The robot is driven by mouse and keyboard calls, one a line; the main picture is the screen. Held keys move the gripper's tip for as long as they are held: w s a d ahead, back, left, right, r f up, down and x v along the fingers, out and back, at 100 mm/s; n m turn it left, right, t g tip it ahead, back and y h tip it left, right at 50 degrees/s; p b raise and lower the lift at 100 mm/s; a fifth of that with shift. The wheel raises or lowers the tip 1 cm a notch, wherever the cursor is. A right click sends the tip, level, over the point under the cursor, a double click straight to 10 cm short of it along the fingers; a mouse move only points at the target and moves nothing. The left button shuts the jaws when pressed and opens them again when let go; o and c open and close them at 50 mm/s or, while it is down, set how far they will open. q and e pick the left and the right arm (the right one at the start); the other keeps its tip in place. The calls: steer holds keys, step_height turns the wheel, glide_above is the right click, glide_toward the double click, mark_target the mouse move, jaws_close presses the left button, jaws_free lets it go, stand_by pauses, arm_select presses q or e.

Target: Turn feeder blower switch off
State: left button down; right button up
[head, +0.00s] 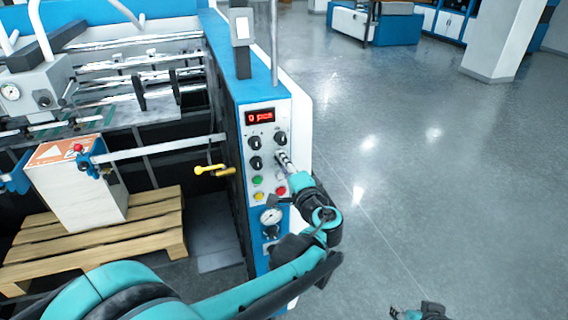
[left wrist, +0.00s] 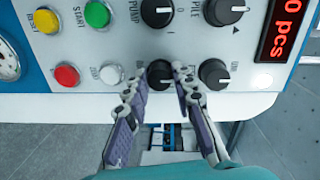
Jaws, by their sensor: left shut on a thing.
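The control panel (head: 266,150) of the blue and white machine carries several black rotary knobs. My left gripper (head: 281,158) reaches its right side from below. In the left wrist view, the gripper (left wrist: 160,84) has its two fingers on either side of one black knob (left wrist: 160,73) and is shut on it. That knob's label is mostly hidden by the fingers, so I cannot read it fully. A second knob (left wrist: 214,74) sits just right of the fingers. Part of my right arm (head: 425,311) shows at the bottom edge; its fingers are not clear.
Beside the held knob are a white button (left wrist: 111,75), a red button (left wrist: 67,76) and a green button (left wrist: 97,14). A red display (head: 260,116) reads 0 pcs. A yellow handle (head: 214,171) sticks out left of the panel. The floor to the right is clear.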

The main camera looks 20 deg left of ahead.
arm_select(q)
steer(key=c, duration=1.3)
jaws_free()
steer(key=shift+o, duration=0.2)
steer(key=v, duration=1.2)
